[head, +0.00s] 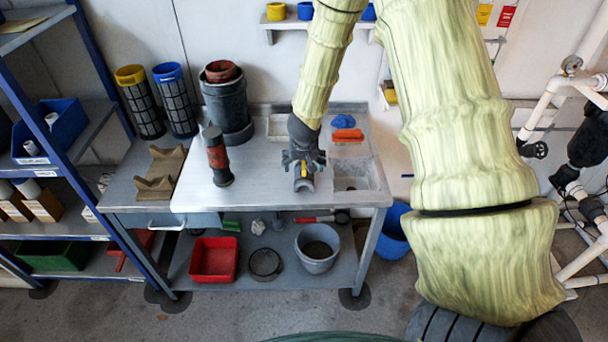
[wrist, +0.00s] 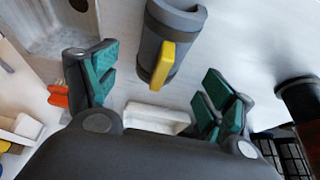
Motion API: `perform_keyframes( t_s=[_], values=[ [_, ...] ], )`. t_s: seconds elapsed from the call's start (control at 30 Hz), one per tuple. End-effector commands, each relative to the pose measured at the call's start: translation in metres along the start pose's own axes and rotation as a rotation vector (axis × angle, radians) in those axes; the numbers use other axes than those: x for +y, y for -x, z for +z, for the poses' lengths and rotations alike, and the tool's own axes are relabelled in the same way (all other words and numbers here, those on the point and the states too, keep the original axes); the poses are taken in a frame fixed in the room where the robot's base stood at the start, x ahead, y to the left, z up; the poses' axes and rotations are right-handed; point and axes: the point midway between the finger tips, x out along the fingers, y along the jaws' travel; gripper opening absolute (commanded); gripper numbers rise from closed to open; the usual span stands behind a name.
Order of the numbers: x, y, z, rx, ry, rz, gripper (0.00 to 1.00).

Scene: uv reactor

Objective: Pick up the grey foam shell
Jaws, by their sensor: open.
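The grey foam shell (head: 304,184) lies on the metal workbench (head: 255,191), towards its front and right of centre. In the wrist view it is a grey, curved, trough-like piece (wrist: 181,22) with a yellow tab or handle (wrist: 164,66) standing up along it. My gripper (head: 304,162) is just over the shell, pointing down. In the wrist view its green-padded fingers (wrist: 158,83) are spread, with the yellow part between and a little ahead of them. Nothing is held. In the head view my gripper hides part of the shell.
A dark cylinder with a red band (head: 217,158) stands left of the shell. A sink basin (head: 352,184) is to its right. An orange brush-like item (head: 347,135) and a blue cloth (head: 349,121) lie behind. Bare bench lies between cylinder and shell.

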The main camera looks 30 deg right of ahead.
Motion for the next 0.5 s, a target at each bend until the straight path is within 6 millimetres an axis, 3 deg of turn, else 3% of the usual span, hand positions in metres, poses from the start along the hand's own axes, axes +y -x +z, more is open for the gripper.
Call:
perform_keyframes(
  t_s=[0.5],
  values=[
    [0.001, -0.045, -0.001, -0.001, 0.000, 0.000, 0.83]
  ],
)
